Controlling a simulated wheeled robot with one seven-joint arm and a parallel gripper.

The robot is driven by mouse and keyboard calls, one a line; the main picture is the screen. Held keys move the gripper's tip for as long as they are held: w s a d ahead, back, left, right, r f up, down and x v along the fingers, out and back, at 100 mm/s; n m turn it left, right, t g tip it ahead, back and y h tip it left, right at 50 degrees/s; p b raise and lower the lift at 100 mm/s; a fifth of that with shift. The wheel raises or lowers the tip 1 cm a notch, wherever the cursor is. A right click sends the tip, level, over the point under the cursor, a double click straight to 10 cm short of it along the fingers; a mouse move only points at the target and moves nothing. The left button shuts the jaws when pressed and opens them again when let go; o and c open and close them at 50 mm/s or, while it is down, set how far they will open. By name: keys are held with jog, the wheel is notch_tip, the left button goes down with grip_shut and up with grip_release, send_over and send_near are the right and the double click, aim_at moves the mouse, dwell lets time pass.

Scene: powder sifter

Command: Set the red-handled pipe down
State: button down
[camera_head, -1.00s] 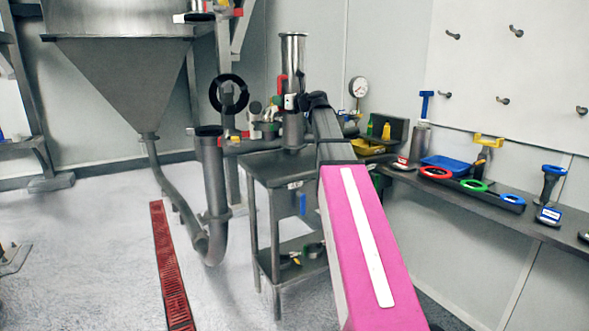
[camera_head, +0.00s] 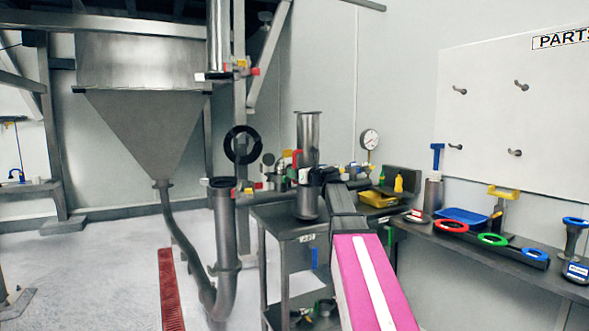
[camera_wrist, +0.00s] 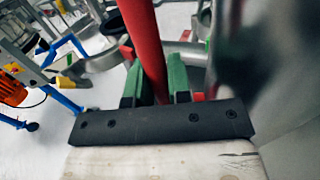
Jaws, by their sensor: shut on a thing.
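The red-handled pipe (camera_head: 308,135) is a shiny upright steel tube with a flared rim, over the steel table (camera_head: 275,228) in the head view. I cannot tell whether its lower end touches the top. My gripper (camera_head: 306,177) is beside the pipe, partly hidden by my pink arm and wrist. In the wrist view my gripper (camera_wrist: 163,88) has its green fingers shut around the red handle (camera_wrist: 147,50). The steel pipe body is blurred at the right there.
Valves and fittings (camera_head: 278,172) crowd the table's back, near a pressure gauge (camera_head: 369,140). A yellow tray (camera_head: 378,199) lies to the right. A shelf (camera_head: 480,253) with colored rings runs along the wall. A hopper (camera_head: 150,130) and curved pipe (camera_head: 222,240) stand left.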

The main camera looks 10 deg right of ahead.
jog(key=shift+f, duration=0.8)
jog(key=c, duration=1.1)
grip_release()
jog(key=shift+o, duration=0.2)
jog(key=shift+s+d, duration=0.1)
jog(key=v, duration=1.1)
jog(key=shift+s+d, duration=0.25)
jog(key=shift+s, duration=0.05)
